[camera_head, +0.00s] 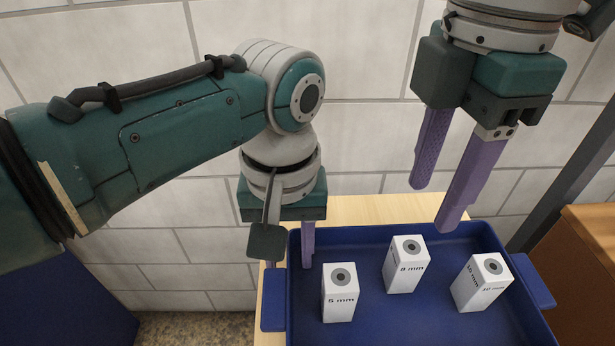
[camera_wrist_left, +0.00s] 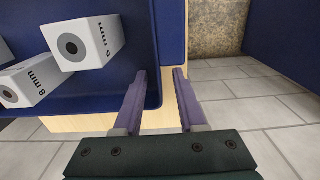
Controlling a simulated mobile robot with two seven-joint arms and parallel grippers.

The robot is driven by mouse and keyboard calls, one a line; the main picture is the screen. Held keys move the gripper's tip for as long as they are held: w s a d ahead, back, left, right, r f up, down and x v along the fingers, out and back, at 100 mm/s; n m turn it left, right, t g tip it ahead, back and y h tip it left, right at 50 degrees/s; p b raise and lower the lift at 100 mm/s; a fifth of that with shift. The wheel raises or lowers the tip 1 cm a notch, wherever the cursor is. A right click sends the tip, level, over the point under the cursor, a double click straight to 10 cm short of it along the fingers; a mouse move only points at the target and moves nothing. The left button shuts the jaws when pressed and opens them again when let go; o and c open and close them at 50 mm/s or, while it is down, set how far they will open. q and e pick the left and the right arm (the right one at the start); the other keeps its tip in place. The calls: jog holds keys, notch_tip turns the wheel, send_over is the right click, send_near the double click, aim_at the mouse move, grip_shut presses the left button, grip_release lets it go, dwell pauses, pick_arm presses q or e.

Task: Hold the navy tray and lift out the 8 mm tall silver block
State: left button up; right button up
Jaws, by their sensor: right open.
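The navy tray (camera_head: 390,236) lies on a light wooden table. The block marked 8 mm (camera_head: 405,265) stands upright in its middle, white with a grey disc on top; it also shows in the left wrist view (camera_wrist_left: 27,82). My left gripper (camera_head: 291,252) is low at the tray's left wall. In the left wrist view, its fingers (camera_wrist_left: 160,82) are apart, near the tray's edge (camera_wrist_left: 172,45); whether they press on it cannot be told. My right gripper (camera_head: 432,205) is open and empty, above and behind the 8 mm block.
A white block marked 5 mm (camera_head: 340,293) stands left of the 8 mm block. Another marked 10 mm (camera_head: 482,284) stands to its right. A wooden table edge (camera_head: 350,209) shows behind the tray. A tiled white wall (camera_head: 365,80) is at the back.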

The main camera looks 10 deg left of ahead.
pick_arm(q)
grip_shut()
dwell(1.9)
